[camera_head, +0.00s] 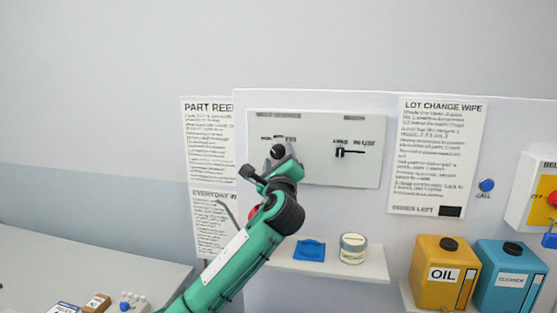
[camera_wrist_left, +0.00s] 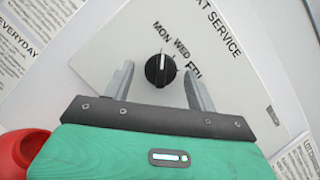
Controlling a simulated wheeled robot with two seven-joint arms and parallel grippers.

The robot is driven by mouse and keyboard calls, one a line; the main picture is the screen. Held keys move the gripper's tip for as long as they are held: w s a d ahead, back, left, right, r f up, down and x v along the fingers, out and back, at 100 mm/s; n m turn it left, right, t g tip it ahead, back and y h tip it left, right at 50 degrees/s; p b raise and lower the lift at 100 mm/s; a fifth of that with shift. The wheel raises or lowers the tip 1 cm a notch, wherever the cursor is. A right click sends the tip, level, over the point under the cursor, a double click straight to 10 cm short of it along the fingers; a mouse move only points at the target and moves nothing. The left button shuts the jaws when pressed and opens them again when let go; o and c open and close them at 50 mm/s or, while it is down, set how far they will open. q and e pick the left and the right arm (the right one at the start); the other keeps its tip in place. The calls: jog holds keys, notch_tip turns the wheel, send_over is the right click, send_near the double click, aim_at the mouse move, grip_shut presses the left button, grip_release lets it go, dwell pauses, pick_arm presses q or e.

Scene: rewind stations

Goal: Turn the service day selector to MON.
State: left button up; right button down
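The service day selector (camera_wrist_left: 160,70) is a round black knob with a pale pointer line on a light panel. MON, WED and FRI labels sit above and to its right in the left wrist view. The pointer faces roughly up in that view; I cannot tell for sure which label it marks. In the head view the knob (camera_head: 277,151) is partly hidden by my left gripper (camera_head: 279,164). In the left wrist view my left gripper (camera_wrist_left: 159,76) is open, one finger on each side of the knob, with gaps between. My right gripper is not in view.
A black lever switch (camera_head: 341,152) is on the same panel (camera_head: 328,180), to the right. A red button (camera_wrist_left: 27,150) is close beside my left gripper. Below, a shelf (camera_head: 325,265) holds a blue item (camera_head: 309,250) and a jar (camera_head: 353,247).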

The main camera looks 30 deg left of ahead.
pick_arm(q)
jog(key=b+v, duration=0.5)
jog(key=v, duration=0.9)
dwell(0.4)
